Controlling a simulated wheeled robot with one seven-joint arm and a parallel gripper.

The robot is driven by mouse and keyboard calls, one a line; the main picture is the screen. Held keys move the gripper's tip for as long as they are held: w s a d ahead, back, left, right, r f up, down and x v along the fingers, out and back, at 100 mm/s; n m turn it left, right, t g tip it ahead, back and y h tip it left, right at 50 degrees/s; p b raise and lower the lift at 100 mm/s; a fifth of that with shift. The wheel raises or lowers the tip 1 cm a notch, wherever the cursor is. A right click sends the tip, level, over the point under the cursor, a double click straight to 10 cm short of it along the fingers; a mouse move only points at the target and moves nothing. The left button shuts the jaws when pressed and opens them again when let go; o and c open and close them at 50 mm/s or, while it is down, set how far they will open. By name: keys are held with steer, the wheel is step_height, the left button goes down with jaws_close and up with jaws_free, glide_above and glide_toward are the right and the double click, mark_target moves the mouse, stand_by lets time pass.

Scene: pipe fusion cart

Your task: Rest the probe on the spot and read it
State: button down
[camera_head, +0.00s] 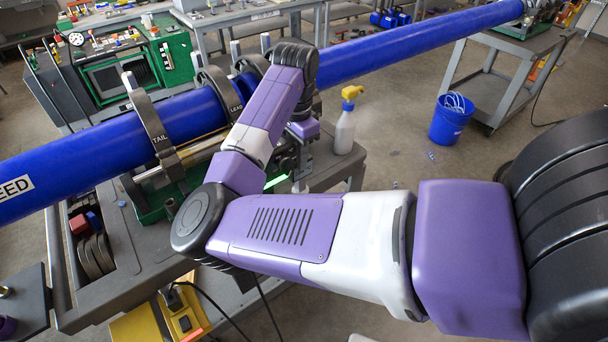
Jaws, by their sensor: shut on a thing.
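A long blue pipe (400,46) runs across the view from lower left to upper right. It lies in grey clamp rings marked TAIL (154,120) and LEAD on the fusion cart (110,265). My gripper (303,152) is partly in view just below the pipe's near side, beside the clamps. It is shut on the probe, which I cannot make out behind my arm. The spot is not visible, and I cannot tell whether anything touches the pipe.
A spray bottle (345,128) with a yellow head stands on the cart's right end. A blue bucket (451,118) is on the floor at right, near a grey stand (505,75). A green machine (130,65) is behind the pipe at left. Cables hang at the cart's front.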

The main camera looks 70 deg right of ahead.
steer(key=s+d+r, duration=0.2)
steer(key=s+d, duration=0.3)
steer(key=d, duration=0.3)
steer(key=shift+d+r, duration=0.2)
steer(key=shift+d, duration=0.1)
stand_by(0.8)
steer(key=shift+s, duration=0.1)
stand_by(1.4)
